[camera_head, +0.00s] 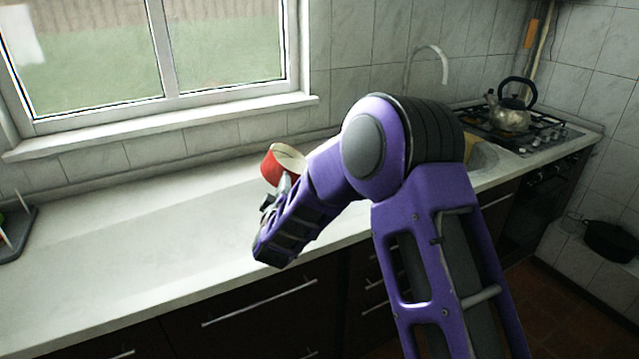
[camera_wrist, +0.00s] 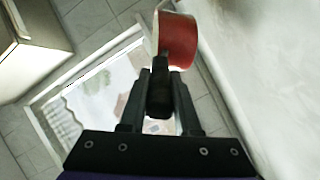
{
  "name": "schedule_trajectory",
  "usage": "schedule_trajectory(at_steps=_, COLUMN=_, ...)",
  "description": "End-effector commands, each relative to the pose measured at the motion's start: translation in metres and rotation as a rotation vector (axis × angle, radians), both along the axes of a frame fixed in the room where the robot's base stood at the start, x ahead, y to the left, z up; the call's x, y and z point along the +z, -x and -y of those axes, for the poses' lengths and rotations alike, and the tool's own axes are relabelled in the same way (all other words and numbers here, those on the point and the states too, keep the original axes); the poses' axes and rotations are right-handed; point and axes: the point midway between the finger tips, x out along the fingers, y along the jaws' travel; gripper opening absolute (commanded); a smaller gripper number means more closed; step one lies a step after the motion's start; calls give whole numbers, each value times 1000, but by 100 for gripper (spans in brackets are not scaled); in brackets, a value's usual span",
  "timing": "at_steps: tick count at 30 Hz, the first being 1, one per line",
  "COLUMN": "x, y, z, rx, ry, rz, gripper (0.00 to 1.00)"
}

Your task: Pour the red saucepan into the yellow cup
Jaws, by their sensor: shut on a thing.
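The red saucepan (camera_head: 271,168), with a pale inside, is tilted above the counter near the back wall in the head view. In the wrist view the saucepan (camera_wrist: 178,42) is just beyond the fingertips, its dark handle (camera_wrist: 159,98) running between the fingers. My gripper (camera_wrist: 160,88) is shut on this handle. In the head view my gripper (camera_head: 272,192) is partly hidden by my own wrist. The saucepan's contents cannot be made out. I cannot make out the yellow cup for certain; a yellowish patch (camera_head: 470,147) shows beside my arm near the sink, mostly hidden.
The pale counter (camera_head: 130,240) is bare to the left of my arm. A dark tray (camera_head: 20,232) stands at its left end. A tap (camera_head: 430,50) and sink (camera_head: 484,158) are at the right, then a kettle (camera_head: 511,114) on the hob (camera_head: 540,138). A window is behind.

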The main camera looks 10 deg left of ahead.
Motion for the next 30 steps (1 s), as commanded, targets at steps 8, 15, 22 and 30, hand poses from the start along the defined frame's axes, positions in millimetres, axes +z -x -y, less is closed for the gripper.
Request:
schedule_trajectory(at_steps=8, x=7, y=-1, z=1, rx=0, ry=-16, rz=11, gripper=0)
schedule_trajectory(at_steps=15, x=8, y=-1, z=3, rx=0, ry=-27, rz=10, gripper=0)
schedule_trajectory(at_steps=22, x=10, y=-1, z=5, rx=0, ry=-37, rz=10, gripper=0)
schedule_trajectory(at_steps=30, x=12, y=-1, z=6, rx=0, ry=-51, rz=9, gripper=0)
